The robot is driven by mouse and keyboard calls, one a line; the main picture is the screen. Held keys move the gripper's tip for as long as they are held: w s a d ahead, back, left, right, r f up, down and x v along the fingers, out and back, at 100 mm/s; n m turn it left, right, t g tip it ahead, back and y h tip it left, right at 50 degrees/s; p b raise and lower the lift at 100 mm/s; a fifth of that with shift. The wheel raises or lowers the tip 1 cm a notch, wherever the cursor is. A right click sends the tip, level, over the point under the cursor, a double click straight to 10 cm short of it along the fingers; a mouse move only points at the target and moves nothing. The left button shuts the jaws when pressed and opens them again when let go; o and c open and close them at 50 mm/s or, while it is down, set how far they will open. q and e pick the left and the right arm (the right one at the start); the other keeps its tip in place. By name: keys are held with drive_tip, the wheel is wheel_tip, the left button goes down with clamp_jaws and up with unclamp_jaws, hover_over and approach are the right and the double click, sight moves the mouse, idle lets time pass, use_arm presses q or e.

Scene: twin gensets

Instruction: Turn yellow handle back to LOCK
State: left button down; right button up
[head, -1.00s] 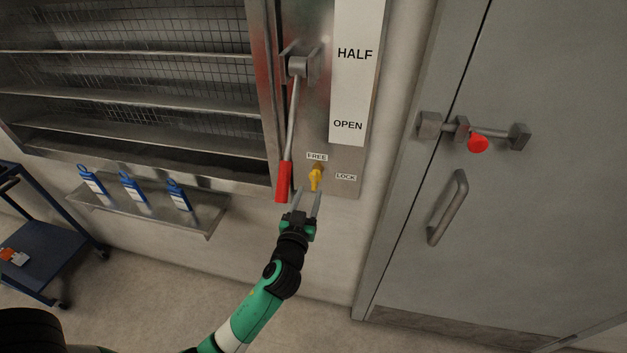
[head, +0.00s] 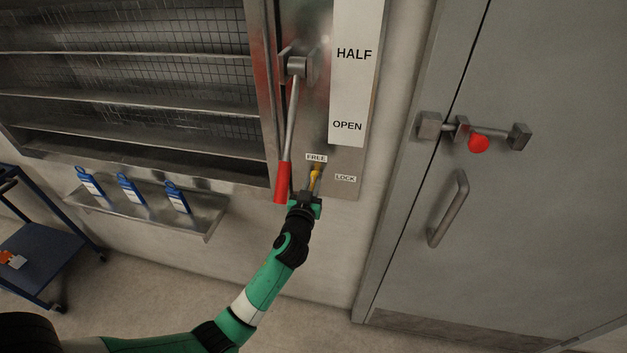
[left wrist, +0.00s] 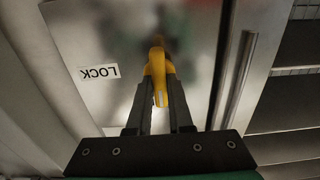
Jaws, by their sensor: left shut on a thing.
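The yellow handle (head: 315,175) is on the metal panel just below the FREE label (head: 316,158). The LOCK label (head: 345,178) is to its right. My left gripper (head: 308,190) comes up from below and is shut on the yellow handle. In the left wrist view the handle (left wrist: 158,80) stands between the two dark fingers, and the LOCK label (left wrist: 99,72) appears upside down at left. The handle's lower end is partly hidden by the fingers in the head view. My right gripper is not in view.
A lever with a red grip (head: 283,182) hangs close to the left of my gripper. A grey door (head: 520,200) with a red-knobbed latch (head: 479,143) is at right.

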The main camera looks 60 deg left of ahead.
use_arm(q)
drive_tip(key=shift+m, duration=0.3)
drive_tip(key=m, duration=0.3)
drive_tip(key=shift+w+d, duration=0.1)
drive_tip(key=m+p, duration=0.1)
drive_tip(key=m, duration=0.4)
drive_tip(key=shift+w, duration=0.1)
drive_tip(key=m+p, duration=0.1)
drive_tip(key=m, duration=0.4)
drive_tip(key=shift+d+f, duration=0.15)
drive_tip(key=shift+w+f+m+p, duration=0.15)
drive_tip(key=shift+m+p, duration=0.6)
drive_tip(key=shift+m, duration=1.35)
drive_tip(key=c, duration=0.8)
unclamp_jaws()
